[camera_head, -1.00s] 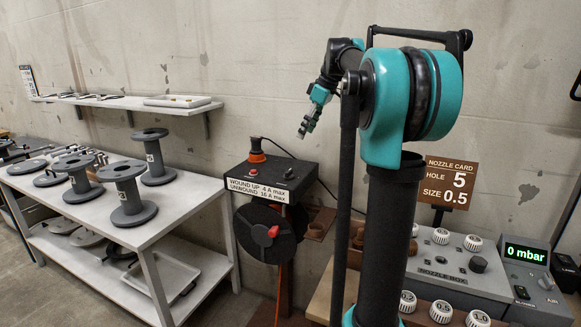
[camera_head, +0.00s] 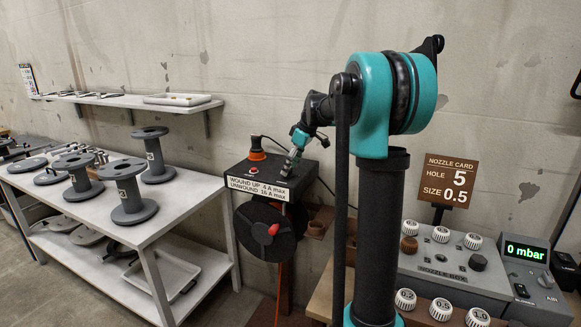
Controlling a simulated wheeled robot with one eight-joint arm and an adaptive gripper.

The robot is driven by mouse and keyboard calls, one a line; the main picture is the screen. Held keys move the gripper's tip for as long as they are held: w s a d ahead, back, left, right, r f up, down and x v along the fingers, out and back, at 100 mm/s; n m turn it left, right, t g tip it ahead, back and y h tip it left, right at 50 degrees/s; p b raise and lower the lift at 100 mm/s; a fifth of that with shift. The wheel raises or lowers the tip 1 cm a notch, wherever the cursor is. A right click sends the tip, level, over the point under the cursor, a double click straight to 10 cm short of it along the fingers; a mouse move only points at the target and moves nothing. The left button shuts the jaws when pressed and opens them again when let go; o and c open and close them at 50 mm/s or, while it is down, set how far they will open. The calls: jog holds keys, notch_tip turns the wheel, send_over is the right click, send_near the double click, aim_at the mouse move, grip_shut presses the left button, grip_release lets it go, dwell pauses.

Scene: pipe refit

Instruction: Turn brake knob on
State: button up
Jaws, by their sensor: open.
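A dark box (camera_head: 268,172) stands against the wall with a cable drum (camera_head: 258,240) on its front. A red knob (camera_head: 273,230) sits on the drum's face. On the box top are a dark fitting with an orange base (camera_head: 257,150) and a small red button (camera_head: 253,170). No marking tells me which one is the brake knob. My gripper (camera_head: 288,170) is open and empty. It points down over the front right part of the box top, above and right of the red knob. I cannot tell whether it touches the box.
The box's front label (camera_head: 257,188) gives wound and unwound ampere limits. An orange cable (camera_head: 278,290) hangs below the drum. A grey table (camera_head: 120,228) with several spools stands left, under a wall shelf (camera_head: 130,101). A nozzle box (camera_head: 440,270) with several white caps is at right.

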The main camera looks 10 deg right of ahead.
jog(key=shift+f, duration=0.1)
jog(key=shift+c, duration=0.4)
jog(key=c, duration=1.1)
jog(key=shift+m, duration=0.4)
jog(key=m, duration=0.2)
jog(key=m+t+h, duration=0.1)
jog(key=shift+s+a+m, duration=0.1)
jog(key=shift+a+m, duration=0.1)
jog(key=shift+m, duration=0.2)
jog(key=m+t+h, duration=0.1)
jog(key=m, duration=0.3)
jog(key=shift+a+h, duration=0.1)
jog(key=shift+h, duration=0.3)
jog(key=m+h, duration=0.1)
jog(key=m, duration=0.4)
jog(key=shift+a+h, duration=0.1)
jog(key=shift+h, duration=0.3)
jog(key=m+h, duration=0.1)
jog(key=m, duration=0.3)
jog(key=shift+g, duration=0.3)
jog(key=shift+m+h, duration=0.3)
